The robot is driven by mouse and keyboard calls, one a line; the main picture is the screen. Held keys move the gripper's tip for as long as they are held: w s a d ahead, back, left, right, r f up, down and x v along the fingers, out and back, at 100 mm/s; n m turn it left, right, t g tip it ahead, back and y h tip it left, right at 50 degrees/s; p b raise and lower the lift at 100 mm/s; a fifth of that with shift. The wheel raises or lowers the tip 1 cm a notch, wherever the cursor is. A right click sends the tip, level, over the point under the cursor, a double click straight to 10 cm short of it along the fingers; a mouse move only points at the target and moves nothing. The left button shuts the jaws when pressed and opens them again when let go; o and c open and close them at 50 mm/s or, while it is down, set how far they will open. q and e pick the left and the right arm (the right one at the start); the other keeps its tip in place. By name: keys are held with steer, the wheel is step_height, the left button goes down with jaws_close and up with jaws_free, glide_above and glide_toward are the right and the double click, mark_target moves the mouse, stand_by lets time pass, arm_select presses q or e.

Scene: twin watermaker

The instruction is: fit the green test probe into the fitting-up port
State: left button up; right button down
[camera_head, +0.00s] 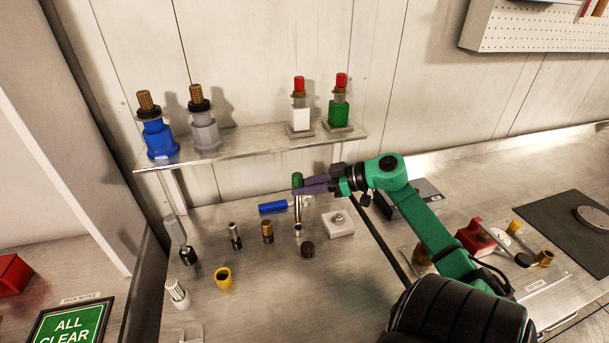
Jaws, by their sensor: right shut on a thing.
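My right gripper (299,186) reaches in from the right and is shut on the green test probe (297,179). The probe's green head shows at the fingertips. A thin metal shaft runs down below it, close to upright, and its lower end (298,233) appears near the worktop. I cannot tell whether that end touches anything. I cannot make out for certain which fixture is the fitting-up port. A white block with a round metal boss (339,223) sits just right of the shaft, and a dark round cap (307,249) lies just below it. My left gripper is not in view.
Short fittings (235,236) and (267,231) stand left of the probe. A blue cylinder (273,207) lies behind. A yellow ring (222,278) stands front left; red and yellow parts (476,237) lie at right.

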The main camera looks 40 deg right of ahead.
steer(key=shift+d+f, duration=0.1)
steer(key=shift+f, duration=0.6)
steer(key=shift+r+p, duration=0.1)
steer(key=shift+p, duration=0.55)
stand_by(0.3)
steer(key=shift+p, duration=0.6)
